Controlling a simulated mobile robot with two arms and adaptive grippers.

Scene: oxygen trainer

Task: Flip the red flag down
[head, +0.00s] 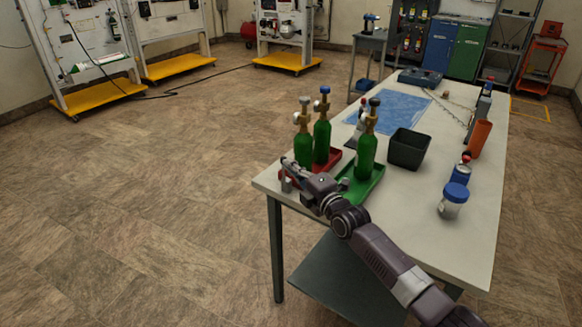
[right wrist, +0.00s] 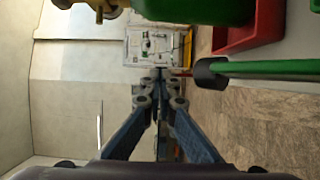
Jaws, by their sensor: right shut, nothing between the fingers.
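My right gripper (head: 291,165) is at the near left corner of the table, beside the red tray (head: 334,154) and the green tray (head: 371,186). It is shut and empty; its closed fingers show in the right wrist view (right wrist: 157,78). A small red piece (head: 285,184) shows just left of the gripper at the table edge; I cannot tell whether it is the red flag or part of the tray. No red flag is clearly seen in the right wrist view, where the red tray (right wrist: 238,40) shows at upper right. My left gripper is out of view.
Green cylinders with valves (head: 322,137) stand close to my right gripper. A green rod with a black end (right wrist: 265,69) lies right of the fingers in the wrist view. A black bin (head: 407,149) and a blue-lidded jar (head: 454,200) stand on the table (head: 440,250). Floor left is clear.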

